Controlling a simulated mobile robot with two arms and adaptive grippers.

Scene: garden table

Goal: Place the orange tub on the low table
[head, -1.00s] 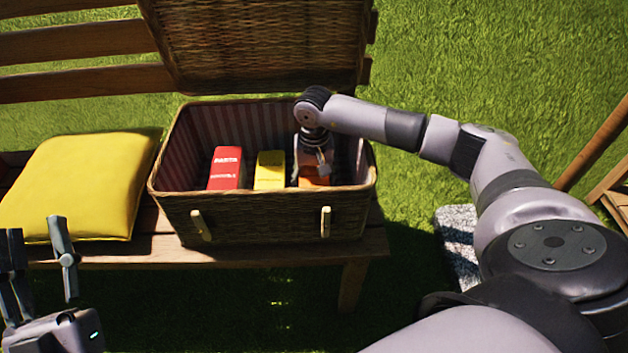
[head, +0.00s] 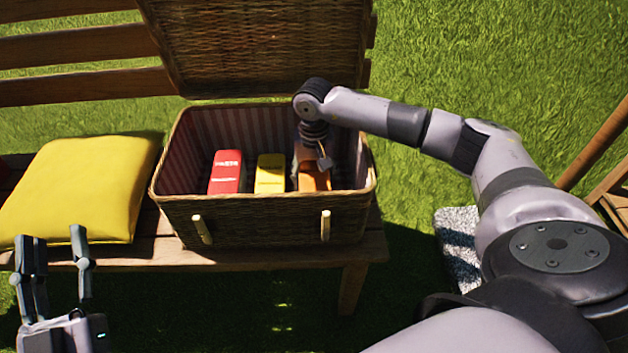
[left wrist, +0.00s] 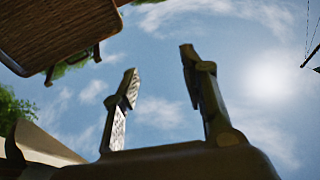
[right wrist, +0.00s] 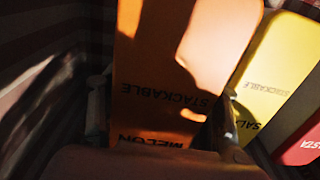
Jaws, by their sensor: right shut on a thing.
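The orange tub (head: 318,182) is at the right end of the open wicker basket (head: 270,222). In the right wrist view the tub (right wrist: 155,75) shows close up, with the words "STACKABLE" and "MELON". My right gripper (head: 312,162) reaches down into the basket and is shut on the tub; its fingers show on both sides of the tub in the right wrist view. My left gripper (head: 53,243) is open and empty at the lower left, apart from the basket; in the left wrist view its fingers (left wrist: 158,62) stand apart against the sky. I cannot identify the low table.
A red box (head: 227,172) and a yellow tub (head: 270,174) stand left of the orange tub in the basket. The basket's raised lid (head: 260,45) is behind. A yellow cushion (head: 75,190) lies on the wooden bench (head: 330,253). Wooden parts (head: 598,150) show at the far right.

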